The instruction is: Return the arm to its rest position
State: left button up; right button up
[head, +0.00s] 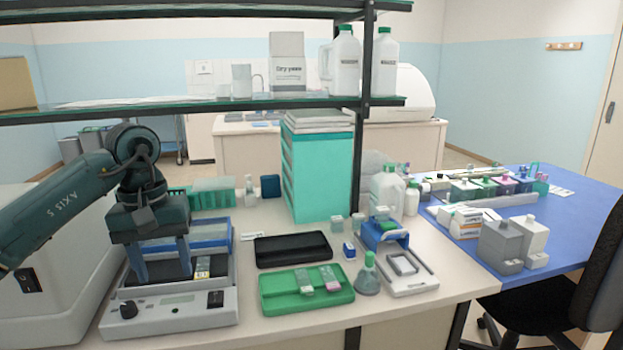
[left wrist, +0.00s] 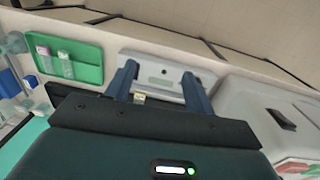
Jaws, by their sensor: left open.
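My left gripper (head: 164,276) is at the left of the bench, pointing down with its two blue fingers apart. It is above or at the dark plate of a grey heating device (head: 178,320). A slide with a yellowish label (head: 203,267) lies on that plate, just right of the fingers in the head view. In the left wrist view the open fingers (left wrist: 158,72) have the device (left wrist: 165,72) behind them, and a bit of the slide (left wrist: 139,97) shows near one finger. Nothing is visibly held. Whether the fingertips touch the plate is unclear. My right gripper is not in view.
A green tray (head: 275,298) with two slides lies right of the device, with a black case (head: 292,249) behind it. A flask (head: 368,276) stands further right. A glass shelf (head: 200,107) runs above the bench. A large pale machine (head: 60,315) stands at left.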

pick_arm(q)
jog(key=s+d+f+n+g+h, duration=0.2)
jog(key=d+f+h, duration=0.4)
jog(key=d, duration=0.6)
jog(key=s+d+r+n+t+h+p, duration=0.15)
jog(key=s+d+n+h, duration=0.55)
jog(key=d+n+h, duration=0.7)
jog(key=w+a+f+n+t+y+p, duration=0.1)
jog(key=a+f+n+t+y, duration=0.3)
jog(key=n+t, duration=0.85)
jog(key=w+a+f+n+t+y+p, duration=0.1)
jog(key=a+f+n+t+y, duration=0.35)
jog(key=n, duration=1.55)
jog(key=s+a+f+n+g+y, duration=0.3)
jog(key=s+f+n, duration=0.3)
jog(key=f+n, duration=0.2)
jog(key=s+a+f+n+g+y, duration=0.3)
jog(key=s+a+f+n+y, duration=0.2)
jog(key=s+f+n, duration=0.2)
notch_tip(320, 180, down, 2)
jog(key=n, duration=0.2)
jog(key=shift+s+n+y+p, duration=0.2)
jog(key=shift+n+y+p, duration=0.15)
jog(key=shift+p, duration=0.05)
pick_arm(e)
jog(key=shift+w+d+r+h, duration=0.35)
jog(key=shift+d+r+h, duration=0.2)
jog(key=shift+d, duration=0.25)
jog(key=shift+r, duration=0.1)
